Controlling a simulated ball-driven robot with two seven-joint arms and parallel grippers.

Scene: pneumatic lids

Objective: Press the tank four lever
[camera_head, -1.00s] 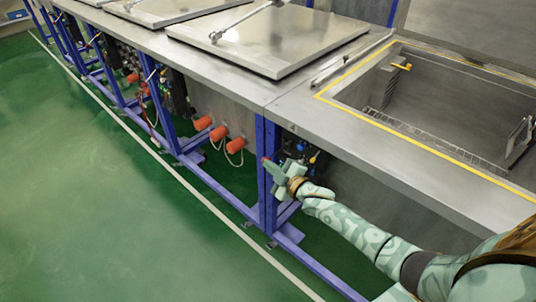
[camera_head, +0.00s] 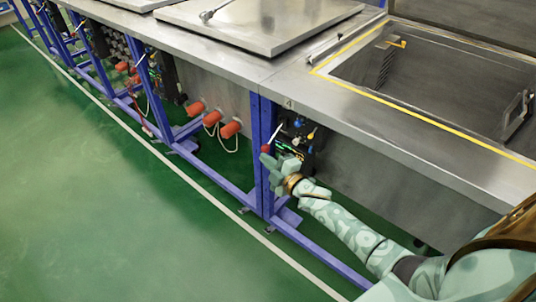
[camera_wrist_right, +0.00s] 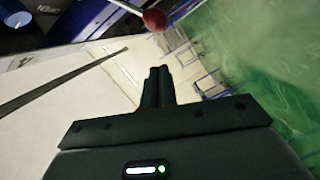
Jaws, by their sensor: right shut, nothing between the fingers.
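The tank four lever (camera_head: 274,136) is a thin pale rod with a red ball at its lower left end. It juts from the valve panel under the sign "4" (camera_head: 289,104). My right gripper (camera_head: 267,161) is just below the ball in the head view, its fingers shut and empty. In the right wrist view the lever's red ball (camera_wrist_right: 154,19) is at the top, beyond the tips of my shut fingers (camera_wrist_right: 158,74). A gap shows between them there; whether they touch cannot be told from the head view. My left gripper is not in view.
A blue frame post (camera_head: 262,150) stands just left of the panel. The steel counter edge (camera_head: 330,125) runs above, with an open tank (camera_head: 440,85) and a closed lid (camera_head: 262,25). Orange-red fittings (camera_head: 212,118) lie left. Green floor is free at the lower left.

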